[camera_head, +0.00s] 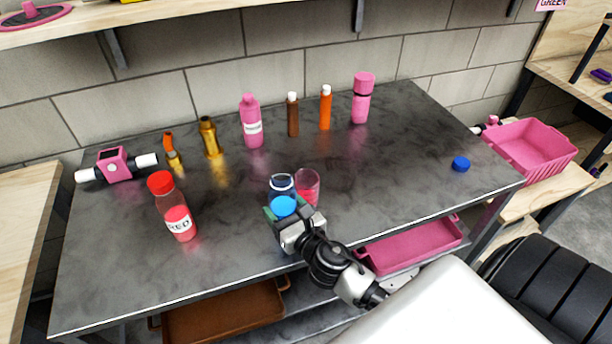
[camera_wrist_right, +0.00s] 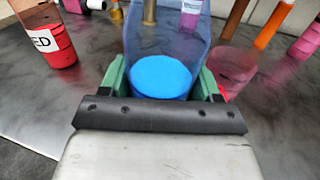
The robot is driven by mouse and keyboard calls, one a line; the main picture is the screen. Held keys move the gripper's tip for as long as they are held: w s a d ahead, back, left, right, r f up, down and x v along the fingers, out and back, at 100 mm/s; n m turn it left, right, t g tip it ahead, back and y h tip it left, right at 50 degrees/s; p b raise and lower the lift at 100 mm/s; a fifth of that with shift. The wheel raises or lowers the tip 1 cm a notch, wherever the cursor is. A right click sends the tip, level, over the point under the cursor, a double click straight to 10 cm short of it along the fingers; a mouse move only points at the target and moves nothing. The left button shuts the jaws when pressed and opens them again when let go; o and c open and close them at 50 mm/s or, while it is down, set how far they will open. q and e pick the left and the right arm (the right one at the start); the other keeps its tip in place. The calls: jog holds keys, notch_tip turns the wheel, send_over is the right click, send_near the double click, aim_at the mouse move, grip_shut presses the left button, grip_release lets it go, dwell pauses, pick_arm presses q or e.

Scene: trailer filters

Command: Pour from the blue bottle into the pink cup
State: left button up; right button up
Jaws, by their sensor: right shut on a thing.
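The pink cup (camera_head: 308,187) stands just to the right of the bottle. It also shows in the wrist view (camera_wrist_right: 234,66), right of the bottle. My left gripper is not in view.
A red-labelled bottle (camera_head: 176,212) stands at left. A pink device (camera_head: 115,165) and several pink, brown, orange and gold bottles line the back. A blue cap (camera_head: 461,163) lies at right on the grey table (camera_head: 400,150). A pink basket (camera_head: 530,148) is beyond its right edge.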

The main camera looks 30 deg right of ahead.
aim_at(283, 205)
jog(key=shift+r+m+g+p, duration=0.45)
jog(key=shift+m+p, duration=0.25)
jog(key=shift+p, duration=0.65)
jog(key=m+g+p, duration=0.1)
jog(key=p, duration=0.2)
jog(key=shift+r+m, duration=0.1)
jog(key=shift+m, duration=0.3)
jog(key=shift+w+d+f+m+g+y+p, duration=0.15)
jog(key=shift+m+g+y+p, duration=0.2)
jog(key=shift+m+p, duration=0.4)
jog(key=shift+s+f+m+g+y+p, duration=0.1)
jog(key=shift+m+g+y+p, duration=0.3)
jog(key=shift+p, duration=0.5)
jog(key=shift+a+f+m+p, duration=0.2)
jog(key=shift+f+m+p, duration=0.1)
jog(key=shift+m, duration=0.25)
jog(key=shift+s+a+f+m+g+y, duration=0.2)
jog(key=shift+a+m+g+y, duration=0.05)
jog(key=shift+m+g, duration=0.15)
jog(key=shift+a+f+m, duration=0.15)
jog(key=shift+m, duration=0.15)
jog(key=shift+s+a+r+m+g+y+p, duration=0.15)
jog(key=shift+r+m+g+y+p, duration=0.1)
jog(key=shift+r+p, duration=0.15)
jog(key=shift+s+a+r+m+g+y+p, duration=0.1)
jog(key=shift+r+m+g+y+p, duration=0.2)
jog(key=shift+p, duration=0.1)
jog(key=shift+a+m+g+y, duration=0.1)
jog(key=shift+m+g+y, duration=0.2)
jog(key=shift+m, duration=0.25)
